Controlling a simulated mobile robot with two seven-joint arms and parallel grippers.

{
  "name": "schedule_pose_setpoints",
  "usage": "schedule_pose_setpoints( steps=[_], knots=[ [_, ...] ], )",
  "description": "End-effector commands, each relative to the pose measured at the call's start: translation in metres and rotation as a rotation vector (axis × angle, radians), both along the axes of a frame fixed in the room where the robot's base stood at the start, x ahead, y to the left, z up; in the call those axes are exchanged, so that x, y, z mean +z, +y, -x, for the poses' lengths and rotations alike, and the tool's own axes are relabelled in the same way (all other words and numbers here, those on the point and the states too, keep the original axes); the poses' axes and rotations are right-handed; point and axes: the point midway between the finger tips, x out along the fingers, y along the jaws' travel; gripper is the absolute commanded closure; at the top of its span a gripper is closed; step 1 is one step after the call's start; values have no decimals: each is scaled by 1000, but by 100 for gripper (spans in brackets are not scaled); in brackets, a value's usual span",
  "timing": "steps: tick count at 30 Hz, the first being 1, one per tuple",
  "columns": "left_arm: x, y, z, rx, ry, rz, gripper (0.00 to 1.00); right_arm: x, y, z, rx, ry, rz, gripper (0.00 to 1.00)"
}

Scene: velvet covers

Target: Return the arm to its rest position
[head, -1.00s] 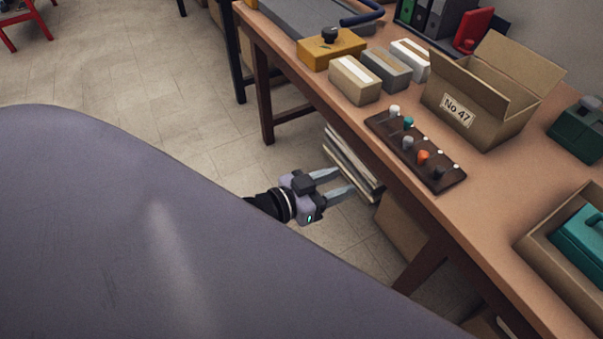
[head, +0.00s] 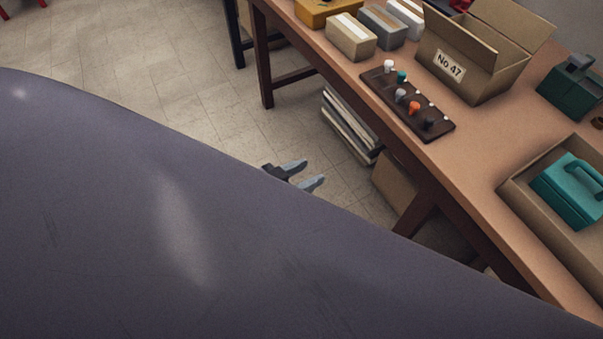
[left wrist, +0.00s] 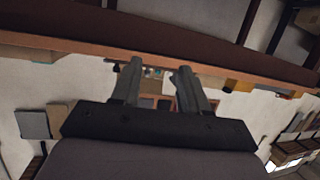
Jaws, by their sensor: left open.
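My left gripper (head: 304,174) is open and empty. In the head view only its two grey fingers and a bit of its dark body show past my own purple-grey body, which hides the rest of the arm. It hangs over the tiled floor, to the left of the table (head: 480,165) and apart from it. In the left wrist view the two fingers (left wrist: 158,85) stand apart with nothing between them, and the table's edge (left wrist: 75,47) crosses behind their tips. My right gripper shows in neither view.
On the table are an open cardboard box (head: 470,75) marked No 47, a dark board with coloured knobs (head: 385,92), several small boxes and a teal case (head: 572,190) in a tray (head: 520,190). Papers (head: 345,125) are stacked under the table.

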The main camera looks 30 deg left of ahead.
Motion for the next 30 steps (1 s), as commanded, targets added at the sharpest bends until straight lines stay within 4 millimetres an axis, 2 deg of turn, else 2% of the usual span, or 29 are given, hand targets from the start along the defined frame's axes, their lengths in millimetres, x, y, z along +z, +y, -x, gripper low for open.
schedule_pose_setpoints(
  steps=[8,10,21,24,30],
  knots=[
    [0,0,1,1,1,-1,56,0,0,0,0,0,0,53],
    [-3,0,6,10,18,-4,56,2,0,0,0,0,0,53],
    [-47,19,93,143,283,-116,56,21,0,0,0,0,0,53],
    [-52,22,102,156,312,-132,56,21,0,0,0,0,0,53],
    [-54,23,103,156,315,-135,56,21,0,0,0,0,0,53]
  ],
)
